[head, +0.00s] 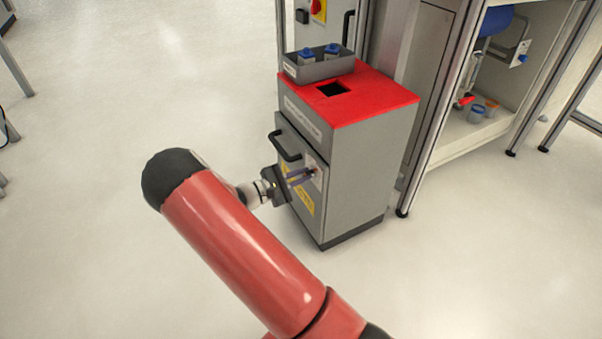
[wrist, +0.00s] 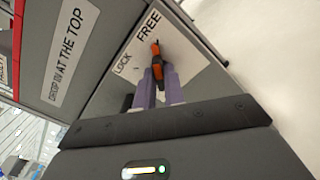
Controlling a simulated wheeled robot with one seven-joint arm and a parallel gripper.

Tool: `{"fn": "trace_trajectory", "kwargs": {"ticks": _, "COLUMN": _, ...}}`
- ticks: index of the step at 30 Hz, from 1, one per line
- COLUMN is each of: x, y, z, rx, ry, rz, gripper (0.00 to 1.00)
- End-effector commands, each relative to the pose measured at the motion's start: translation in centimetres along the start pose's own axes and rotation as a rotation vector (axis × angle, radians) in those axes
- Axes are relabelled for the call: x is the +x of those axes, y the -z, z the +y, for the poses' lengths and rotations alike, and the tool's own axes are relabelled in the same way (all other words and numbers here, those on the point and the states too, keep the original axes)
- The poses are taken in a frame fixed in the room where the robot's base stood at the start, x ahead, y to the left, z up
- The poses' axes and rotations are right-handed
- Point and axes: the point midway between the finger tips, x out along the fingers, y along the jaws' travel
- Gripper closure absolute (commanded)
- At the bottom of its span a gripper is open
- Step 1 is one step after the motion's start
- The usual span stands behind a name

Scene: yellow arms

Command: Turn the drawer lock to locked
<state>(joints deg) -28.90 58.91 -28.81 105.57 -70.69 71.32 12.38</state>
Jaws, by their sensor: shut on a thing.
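The drawer lock is an orange and black turn knob (wrist: 156,60) on a pale plate (wrist: 188,58) marked FREE and LOCK. The knob's black tip points up toward the word FREE in the wrist view; LOCK is to its left. My gripper (wrist: 159,82) has its two purple-grey fingers closed on the knob's sides, hiding part of it. In the head view my gripper (head: 308,174) reaches the plate on the front of the grey cabinet (head: 365,165), right of the black handle (head: 284,146). The front panel looks shut.
The cabinet has a red top (head: 385,97) with a square opening. A grey tray (head: 318,66) with blue-capped containers stands at its back. A yellow label (head: 301,196) is below the handle. A workbench with shelves (head: 480,130) is at right. The floor at left is clear.

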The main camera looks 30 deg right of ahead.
Motion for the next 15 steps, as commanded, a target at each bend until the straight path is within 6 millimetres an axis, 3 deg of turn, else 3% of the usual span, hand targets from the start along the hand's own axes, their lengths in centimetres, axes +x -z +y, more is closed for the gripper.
{"fn": "trace_trajectory", "kwargs": {"ticks": 15, "x": 0.00, "y": -0.30, "z": 0.22, "rx": -0.473, "ry": 0.000, "rz": 0.000, "gripper": 1.00}}
